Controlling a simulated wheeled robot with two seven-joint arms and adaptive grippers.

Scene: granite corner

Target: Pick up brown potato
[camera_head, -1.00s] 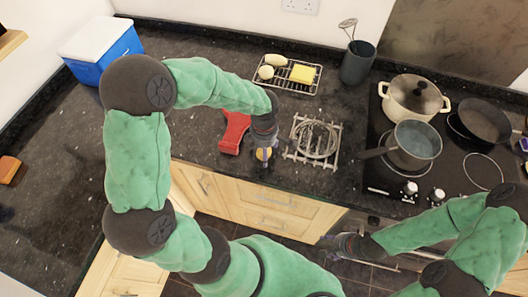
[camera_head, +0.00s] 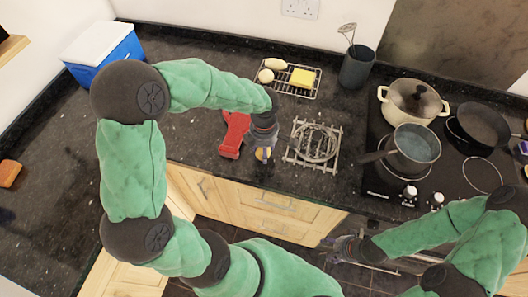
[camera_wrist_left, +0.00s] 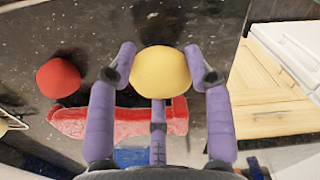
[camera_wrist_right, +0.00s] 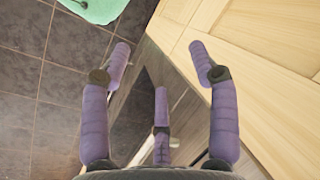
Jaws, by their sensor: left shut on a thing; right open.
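My left gripper (camera_head: 264,152) is low over the front edge of the counter. It is shut on a yellow, rounded item (camera_wrist_left: 160,72), which sits between its fingers in the left wrist view; in the head view only a little of it shows. I cannot tell for sure whether this is the brown potato. Two pale tan, egg-shaped items (camera_head: 276,64) (camera_head: 265,76) lie on a wire rack at the back. My right gripper (camera_head: 345,246) is open and empty, low in front of the cabinets, and its spread fingers show in the right wrist view (camera_wrist_right: 158,62).
A red item (camera_head: 235,132) lies just left of my left gripper. A red ball (camera_wrist_left: 58,77) shows in the left wrist view. A wire trivet (camera_head: 315,143) is close on the right. The hob holds a pot (camera_head: 413,100) and pans. A blue cooler (camera_head: 104,52) stands far left.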

